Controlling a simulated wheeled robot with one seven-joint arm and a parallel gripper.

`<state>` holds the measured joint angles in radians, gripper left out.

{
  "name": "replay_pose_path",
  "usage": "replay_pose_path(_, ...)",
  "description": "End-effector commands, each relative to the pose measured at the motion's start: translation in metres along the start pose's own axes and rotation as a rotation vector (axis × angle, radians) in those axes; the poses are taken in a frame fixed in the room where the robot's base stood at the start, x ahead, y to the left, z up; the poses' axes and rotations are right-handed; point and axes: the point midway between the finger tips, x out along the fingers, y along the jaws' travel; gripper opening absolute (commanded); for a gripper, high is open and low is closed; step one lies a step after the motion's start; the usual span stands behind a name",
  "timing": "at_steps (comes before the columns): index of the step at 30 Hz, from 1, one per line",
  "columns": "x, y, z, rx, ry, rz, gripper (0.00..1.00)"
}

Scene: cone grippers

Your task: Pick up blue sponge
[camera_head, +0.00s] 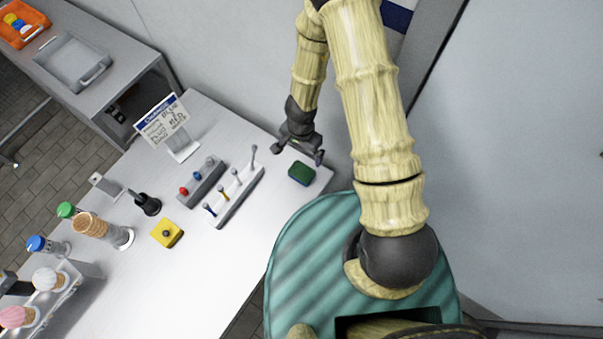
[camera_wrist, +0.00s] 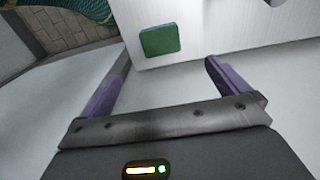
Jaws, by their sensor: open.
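The sponge (camera_head: 301,173) lies flat near the right corner of the white table. Its top looks green, with a thin blue layer along its edge in the wrist view (camera_wrist: 160,40). My gripper (camera_head: 299,154) is above the table's back edge, up and a little left of the sponge in the head view. In the wrist view its two purple fingers (camera_wrist: 160,78) are wide apart with nothing between them. The sponge lies beyond the fingertips, apart from them.
A rack with several small tools (camera_head: 236,197) and a grey block with coloured knobs (camera_head: 202,182) stand left of the sponge. A sign (camera_head: 163,122) stands behind them. A yellow block (camera_head: 166,233) and ice-cream cones (camera_head: 100,226) are farther left. A wall is close behind my gripper.

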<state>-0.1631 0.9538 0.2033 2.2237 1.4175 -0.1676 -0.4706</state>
Motion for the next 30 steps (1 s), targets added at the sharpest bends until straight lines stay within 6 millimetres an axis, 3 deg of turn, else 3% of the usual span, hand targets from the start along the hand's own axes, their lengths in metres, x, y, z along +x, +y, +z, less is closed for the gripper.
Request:
replay_pose_path(1,0.011,0.0,0.0,0.0,0.0,0.0,1.0)
replay_pose_path(30,0.096,0.0,0.0,0.0,0.0,-0.001,1.0)
